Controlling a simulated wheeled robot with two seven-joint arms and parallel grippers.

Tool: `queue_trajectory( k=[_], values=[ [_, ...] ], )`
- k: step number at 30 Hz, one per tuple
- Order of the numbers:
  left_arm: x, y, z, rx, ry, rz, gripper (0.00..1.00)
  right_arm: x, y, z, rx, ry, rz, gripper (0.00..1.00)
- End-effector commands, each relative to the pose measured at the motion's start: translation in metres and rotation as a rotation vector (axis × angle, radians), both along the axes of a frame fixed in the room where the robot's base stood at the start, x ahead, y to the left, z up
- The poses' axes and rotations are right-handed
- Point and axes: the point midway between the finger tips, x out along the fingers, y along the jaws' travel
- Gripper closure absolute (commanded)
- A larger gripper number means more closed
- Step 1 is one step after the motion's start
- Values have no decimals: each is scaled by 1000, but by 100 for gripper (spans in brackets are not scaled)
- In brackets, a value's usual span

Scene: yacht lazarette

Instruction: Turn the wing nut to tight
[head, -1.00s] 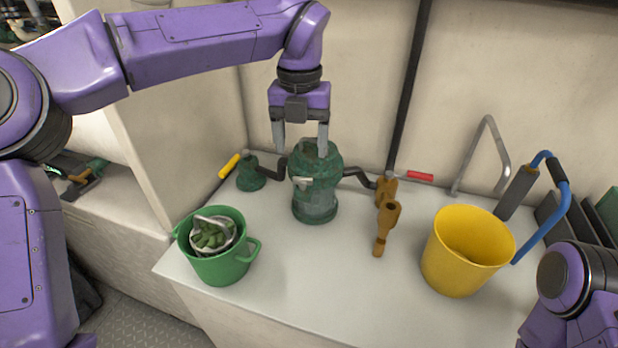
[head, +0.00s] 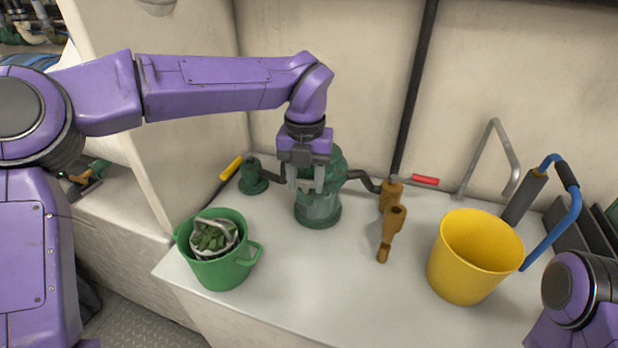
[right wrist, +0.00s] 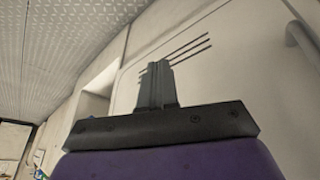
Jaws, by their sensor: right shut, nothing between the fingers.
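The dark green strainer body (head: 319,208) stands upright on the white counter between two black hoses. A small pale wing nut showed on its front in the earlier head view; now my left fingers cover that spot. My left gripper (head: 306,187) points down at the front of the strainer, at the wing nut's height. Its fingers stand a little apart; whether they touch the wing nut between them is too small to tell. My right gripper (right wrist: 155,88) is shut and empty in the right wrist view, away from the strainer, facing a pale wall.
A green bucket (head: 222,274) with a strainer basket (head: 215,237) stands front left. A brown valve fitting (head: 389,232) and a yellow bucket (head: 462,275) are to the right. The front middle of the counter is clear.

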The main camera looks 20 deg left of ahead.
Motion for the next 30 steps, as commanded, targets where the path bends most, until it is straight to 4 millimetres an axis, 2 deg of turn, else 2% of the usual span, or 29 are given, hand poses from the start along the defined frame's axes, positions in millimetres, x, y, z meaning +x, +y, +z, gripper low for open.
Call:
queue_trajectory(
  k=[4,7,17,18,20,30],
  values=[
    [0,0,7,1,4,-90,86,0,0,23,0,0,0,100],
    [0,0,5,1,4,-162,86,0,0,34,0,0,0,100],
    [0,0,0,2,-1,-197,86,0,0,32,0,0,0,100],
    [0,0,0,2,-1,-197,49,0,0,32,0,0,0,100],
    [0,0,0,2,-1,-197,30,0,0,32,0,0,0,100],
    [1,0,5,1,-2,-195,30,0,0,33,0,0,0,100]
  ],
)
